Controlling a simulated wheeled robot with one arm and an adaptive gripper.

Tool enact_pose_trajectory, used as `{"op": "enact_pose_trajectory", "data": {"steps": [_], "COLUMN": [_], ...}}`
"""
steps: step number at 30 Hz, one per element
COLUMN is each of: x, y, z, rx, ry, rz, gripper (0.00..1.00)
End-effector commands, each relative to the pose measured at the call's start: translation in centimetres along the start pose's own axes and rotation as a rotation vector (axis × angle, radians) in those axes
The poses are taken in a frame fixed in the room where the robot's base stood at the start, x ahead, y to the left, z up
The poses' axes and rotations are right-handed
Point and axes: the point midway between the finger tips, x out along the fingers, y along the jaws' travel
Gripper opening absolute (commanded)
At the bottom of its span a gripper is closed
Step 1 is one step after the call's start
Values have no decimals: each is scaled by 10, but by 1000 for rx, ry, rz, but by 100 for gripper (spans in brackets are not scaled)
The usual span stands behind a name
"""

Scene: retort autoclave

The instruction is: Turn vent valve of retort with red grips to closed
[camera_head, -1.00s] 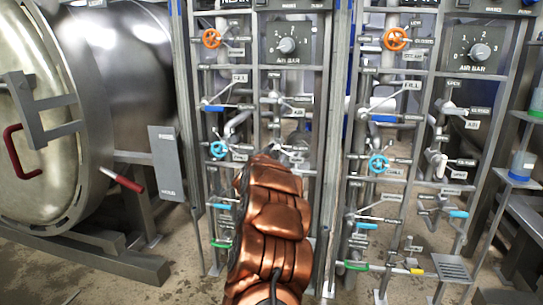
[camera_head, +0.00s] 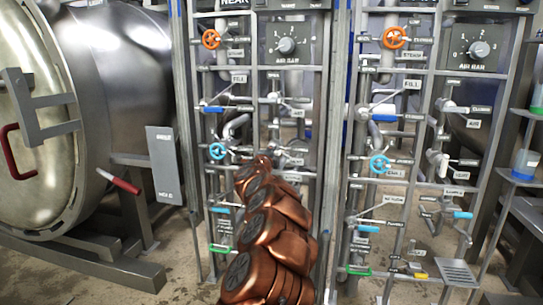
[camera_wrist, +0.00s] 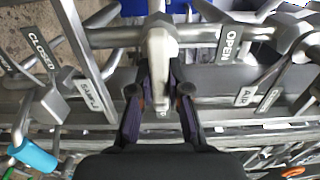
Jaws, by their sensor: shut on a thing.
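In the wrist view my gripper (camera_wrist: 163,99) is shut on a pale grey valve lever (camera_wrist: 161,50), with one dark finger on each side of it. The lever hangs from a horizontal pipe, between an OPEN label (camera_wrist: 229,44) on the right and a CLOSED label (camera_wrist: 38,47) on the left. In the head view the retort (camera_head: 45,110) with red grips (camera_head: 18,163) stands at the left. My copper arm hides the gripper and lever there.
The near valve panel has an orange wheel (camera_head: 211,39), a light blue wheel (camera_head: 218,151) and an AIR BAR dial (camera_head: 286,46). A second similar panel with its own orange wheel (camera_head: 394,38) stands to the right. Pipes and other labelled levers crowd close around my gripper.

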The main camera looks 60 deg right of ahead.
Motion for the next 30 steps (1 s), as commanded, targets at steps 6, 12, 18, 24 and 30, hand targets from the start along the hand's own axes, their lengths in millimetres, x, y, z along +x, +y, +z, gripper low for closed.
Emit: {"op": "enact_pose_trajectory", "data": {"steps": [6,12,18,24,30], "x": [1,1,0,0,0], "y": [1,1,1,1,0], "z": [-3,-3,-3,-2,-1], "rx": [12,12,11,9,9], "ry": [5,6,4,3,2], "rz": [2,2,2,1,1], "gripper": [0,0,33,42,42]}}
